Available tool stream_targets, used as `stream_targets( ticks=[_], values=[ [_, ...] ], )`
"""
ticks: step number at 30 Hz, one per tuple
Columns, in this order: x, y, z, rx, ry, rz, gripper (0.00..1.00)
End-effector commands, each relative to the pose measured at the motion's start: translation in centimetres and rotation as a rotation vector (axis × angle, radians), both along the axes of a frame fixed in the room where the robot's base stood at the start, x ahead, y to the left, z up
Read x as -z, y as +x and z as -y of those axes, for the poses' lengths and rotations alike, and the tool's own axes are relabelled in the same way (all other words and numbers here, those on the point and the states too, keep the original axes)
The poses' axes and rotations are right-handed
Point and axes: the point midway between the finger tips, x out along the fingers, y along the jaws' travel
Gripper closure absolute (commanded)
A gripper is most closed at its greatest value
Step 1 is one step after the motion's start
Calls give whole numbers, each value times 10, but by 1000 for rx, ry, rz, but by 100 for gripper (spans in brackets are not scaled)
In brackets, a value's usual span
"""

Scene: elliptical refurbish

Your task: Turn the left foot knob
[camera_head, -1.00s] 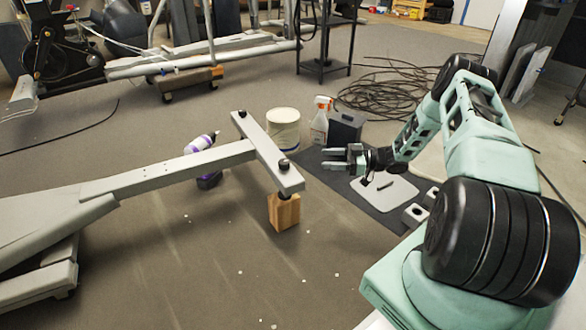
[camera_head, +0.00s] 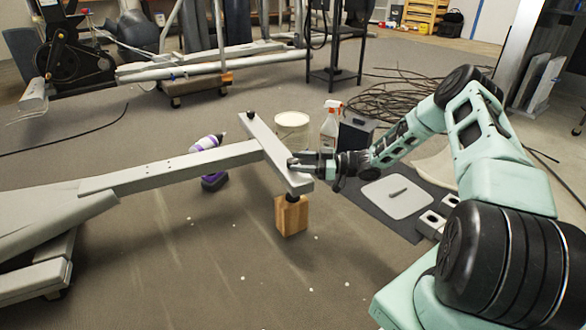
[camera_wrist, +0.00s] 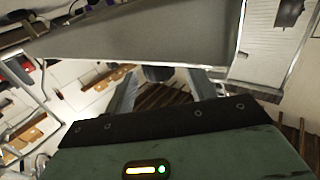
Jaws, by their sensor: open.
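A grey T-shaped steel frame (camera_head: 180,168) stands on the floor. The far end of its crossbar has a dark foot knob (camera_head: 250,114) on top. At the near end my gripper (camera_head: 300,163) is over the crossbar, pointing left, and largely hides the knob there. In the wrist view, a dark round knob (camera_wrist: 158,73) shows at the grey bar (camera_wrist: 135,38), between my two open fingers; I cannot tell whether they touch it. The near end rests over a wooden block (camera_head: 291,215).
A white bucket (camera_head: 293,131), a spray bottle (camera_head: 330,124) and a dark box (camera_head: 356,132) stand behind the crossbar. A dark mat (camera_head: 408,226) lies to the right. The front floor is mostly clear.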

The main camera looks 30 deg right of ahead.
Motion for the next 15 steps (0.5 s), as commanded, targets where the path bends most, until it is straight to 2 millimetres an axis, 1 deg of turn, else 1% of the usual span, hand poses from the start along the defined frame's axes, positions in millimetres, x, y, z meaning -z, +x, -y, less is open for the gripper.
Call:
stream_targets(
  ticks=[1,6,15],
  values=[
    [3,5,-6,-1,0,1,45],
    [1,14,-16,1,0,0,45],
    [-1,16,-19,2,0,0,45]
  ],
)
